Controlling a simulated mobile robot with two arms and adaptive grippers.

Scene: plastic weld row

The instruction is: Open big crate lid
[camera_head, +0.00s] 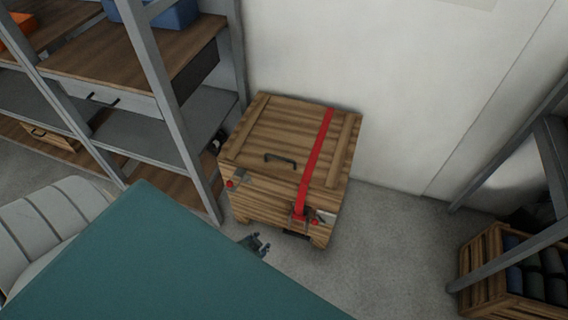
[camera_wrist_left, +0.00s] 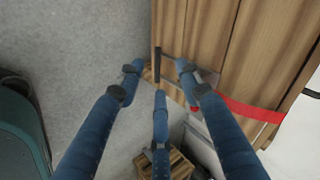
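The big wooden crate (camera_head: 262,203) stands on the floor against the wall. Its plank lid (camera_head: 270,122) looks closed, with a dark handle (camera_head: 280,158) near the front edge. A red strap (camera_head: 315,160) runs across the lid's right part. Red-marked metal latches sit at the front left (camera_head: 234,182) and front right (camera_head: 312,218). My left gripper (camera_head: 258,245) shows at the crate's front left, partly hidden by a teal shape. In the left wrist view its blue fingers (camera_wrist_left: 158,85) are spread and empty, near a dark handle bar (camera_wrist_left: 157,64) at the wood's edge.
A metal-framed shelf (camera_head: 160,75) with wooden boards stands close on the left. A small slatted crate (camera_head: 485,285) with dark rolls sits under a grey frame at the right. The floor (camera_head: 390,250) between the two crates is clear.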

